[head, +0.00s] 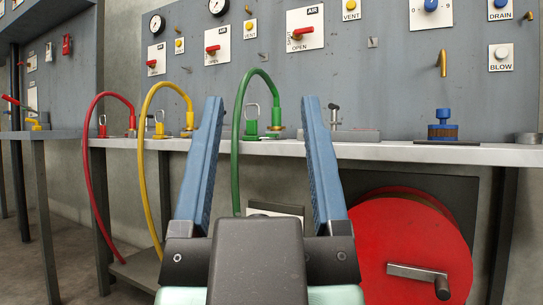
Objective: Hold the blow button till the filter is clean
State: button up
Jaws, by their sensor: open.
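The blow button (501,52) is a pale round button on a white plate marked BLOW, at the upper right of the grey panel. The blue ribbed piece (443,127) on the bench below a brass nozzle (441,63) may be the filter; I cannot tell how clean it is. My gripper (260,105) is open and empty, its two blue fingers pointing up in the middle of the view. It is apart from the button, well to its left and lower in the picture.
A metal-topped bench (390,152) runs along the panel (380,70). Red (90,180), yellow (143,180) and green (237,140) hoses arch over its front edge. A red flanged spool (400,240) with a crank sits below right. Red-handled AIR valves (305,31) are on the panel.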

aim_at(501, 53)
jog(key=z, duration=1.2)
